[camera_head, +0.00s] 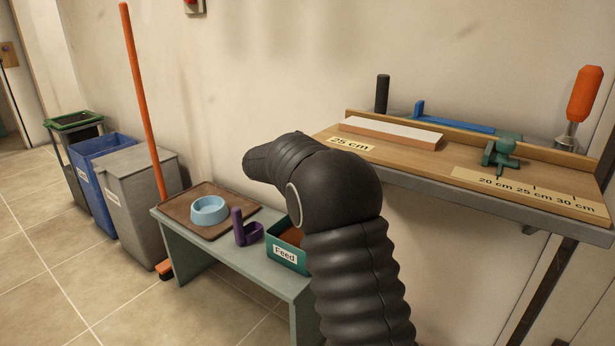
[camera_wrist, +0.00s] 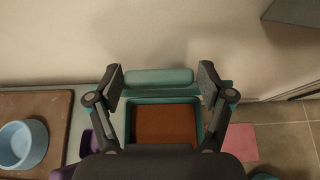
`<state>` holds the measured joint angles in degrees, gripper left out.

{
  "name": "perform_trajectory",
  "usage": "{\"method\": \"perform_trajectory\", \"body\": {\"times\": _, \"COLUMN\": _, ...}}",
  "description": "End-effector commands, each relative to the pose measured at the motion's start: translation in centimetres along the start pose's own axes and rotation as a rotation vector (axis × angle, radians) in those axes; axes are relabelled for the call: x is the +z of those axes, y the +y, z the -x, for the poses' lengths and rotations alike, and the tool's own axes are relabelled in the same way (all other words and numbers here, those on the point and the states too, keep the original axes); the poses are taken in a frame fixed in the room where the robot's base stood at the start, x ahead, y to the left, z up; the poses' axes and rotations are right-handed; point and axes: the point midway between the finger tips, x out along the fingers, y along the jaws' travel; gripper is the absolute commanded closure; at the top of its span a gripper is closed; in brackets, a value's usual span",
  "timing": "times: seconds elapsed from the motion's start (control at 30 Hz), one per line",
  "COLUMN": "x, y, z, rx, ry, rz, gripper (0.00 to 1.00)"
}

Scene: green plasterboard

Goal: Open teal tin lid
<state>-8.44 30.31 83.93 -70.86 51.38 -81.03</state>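The teal tin (camera_head: 283,257) labelled "Feed" stands on the low bench, and brown contents show inside it. In the wrist view the tin (camera_wrist: 127,122) is uncovered, seen from above with its brown contents. The teal lid (camera_wrist: 222,88) is raised along the tin's wall-side edge, with a lighter teal bar (camera_wrist: 158,77) across it. My gripper (camera_wrist: 161,80) has its fingers spread wide, one near each end of this bar; I see no clear contact. In the head view my arm hides the gripper, the lid and part of the tin.
A purple scoop (camera_head: 245,228) stands close left of the tin. A brown tray (camera_head: 180,204) holds a blue bowl (camera_head: 209,211). A workbench (camera_head: 400,160) with a green clamp (camera_head: 500,152) is at the right. Bins and an orange-handled broom (camera_head: 142,95) stand left.

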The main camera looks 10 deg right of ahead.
Motion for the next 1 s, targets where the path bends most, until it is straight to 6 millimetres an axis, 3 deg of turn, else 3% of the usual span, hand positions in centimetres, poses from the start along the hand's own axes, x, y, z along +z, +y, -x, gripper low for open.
{"method": "perform_trajectory", "body": {"times": 0.47, "x": -0.2, "y": 0.1, "z": 0.9, "rx": 0.002, "ry": 0.002, "rz": 0.001, "gripper": 0.08}}
{"method": "perform_trajectory", "body": {"times": 1.0, "x": -0.1, "y": 0.1, "z": 10.3, "rx": 0.002, "ry": 0.002, "rz": 0.001, "gripper": 0.08}}
